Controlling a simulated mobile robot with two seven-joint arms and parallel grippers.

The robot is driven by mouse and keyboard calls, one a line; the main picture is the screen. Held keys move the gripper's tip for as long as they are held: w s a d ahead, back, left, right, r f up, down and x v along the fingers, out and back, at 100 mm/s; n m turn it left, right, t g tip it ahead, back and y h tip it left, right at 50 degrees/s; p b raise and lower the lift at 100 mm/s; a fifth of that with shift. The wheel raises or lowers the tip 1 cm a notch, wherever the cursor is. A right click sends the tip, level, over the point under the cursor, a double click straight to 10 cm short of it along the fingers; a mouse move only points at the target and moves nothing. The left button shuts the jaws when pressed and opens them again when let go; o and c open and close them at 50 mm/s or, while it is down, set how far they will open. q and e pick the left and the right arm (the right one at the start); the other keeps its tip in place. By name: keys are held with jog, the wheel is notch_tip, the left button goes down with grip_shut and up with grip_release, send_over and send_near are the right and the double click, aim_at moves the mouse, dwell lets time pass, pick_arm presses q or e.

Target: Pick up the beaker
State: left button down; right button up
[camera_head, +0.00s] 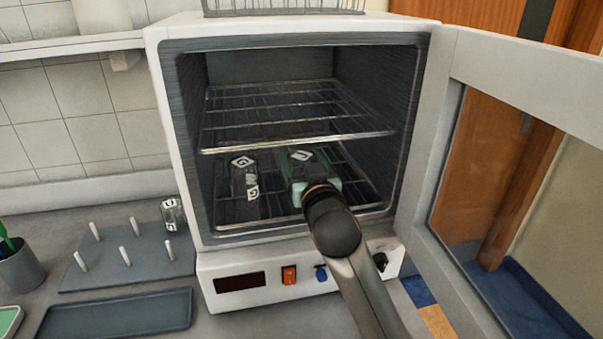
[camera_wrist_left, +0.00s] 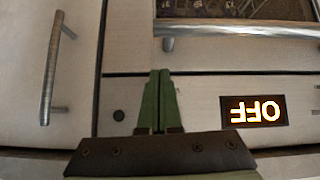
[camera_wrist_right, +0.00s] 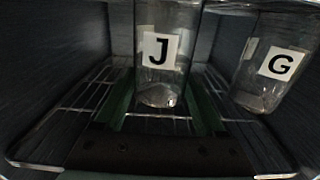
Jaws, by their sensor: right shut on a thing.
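A clear glass beaker labelled J (camera_wrist_right: 158,65) stands between the fingers of my right gripper (camera_wrist_right: 160,108) in the right wrist view. My right gripper (camera_head: 313,184) reaches into the open oven and is shut on this beaker; in the head view the gripper and wrist hide much of it. A second clear beaker labelled G (camera_wrist_right: 272,65) is beside it, on the left in the head view (camera_head: 245,178), apart from the gripper. My left gripper (camera_wrist_left: 158,100) shows only in the left wrist view, its green fingers together with nothing between them.
The oven (camera_head: 170,120) has an upper wire shelf (camera_head: 290,142) above the beakers. Its glass door (camera_head: 470,200) stands open on the right. Left on the counter are another beaker (camera_head: 172,214), a peg rack (camera_head: 140,262) and a dark tray (camera_head: 118,313).

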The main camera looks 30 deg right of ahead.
jog(key=c, duration=0.8)
jog(key=shift+r, duration=0.1)
